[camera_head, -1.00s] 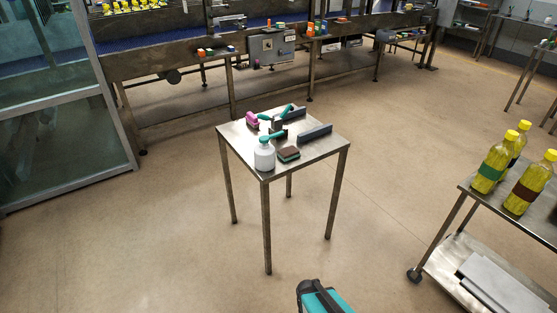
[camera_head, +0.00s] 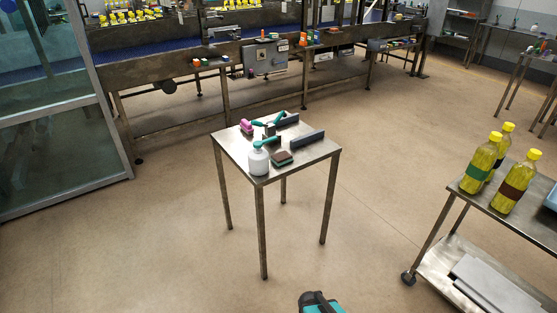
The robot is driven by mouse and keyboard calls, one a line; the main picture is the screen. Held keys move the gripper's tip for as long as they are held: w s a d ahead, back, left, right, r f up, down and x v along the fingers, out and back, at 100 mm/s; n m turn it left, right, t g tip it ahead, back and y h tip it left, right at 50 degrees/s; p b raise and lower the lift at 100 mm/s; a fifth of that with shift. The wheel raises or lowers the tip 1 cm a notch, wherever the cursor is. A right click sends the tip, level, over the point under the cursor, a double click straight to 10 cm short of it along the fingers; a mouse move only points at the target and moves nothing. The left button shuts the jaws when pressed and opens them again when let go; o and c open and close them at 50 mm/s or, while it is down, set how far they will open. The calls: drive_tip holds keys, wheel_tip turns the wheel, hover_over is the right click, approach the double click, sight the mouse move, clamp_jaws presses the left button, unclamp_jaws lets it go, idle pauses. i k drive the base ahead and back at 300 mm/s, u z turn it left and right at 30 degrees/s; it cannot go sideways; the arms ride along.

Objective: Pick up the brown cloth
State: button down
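A small brown block-shaped item with a green lower layer (camera_head: 282,157), the only thing here that could be the brown cloth, lies on a small metal table (camera_head: 310,158). It is too small to tell whether it is a folded cloth or a sponge. It sits just right of a white spray bottle (camera_head: 258,162) with a teal top, near the table's front edge. A dark bar (camera_head: 308,138) lies behind it to the right. No gripper fingers show.
A pink item (camera_head: 246,126) and teal-handled tools are at the table's back. A cart (camera_head: 465,203) with yellow bottles stands right, a glass-panelled partition (camera_head: 65,130) left, a conveyor line behind. Floor (camera_head: 165,240) around the table is open. A teal-and-black part at the bottom edge is unclear.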

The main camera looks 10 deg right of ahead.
sight(281, 158)
drive_tip(key=z, duration=0.15)
drive_tip(key=i, duration=0.95)
drive_tip(key=z, duration=1.1)
drive_tip(key=k, duration=0.35)
drive_tip(key=z, duration=0.6)
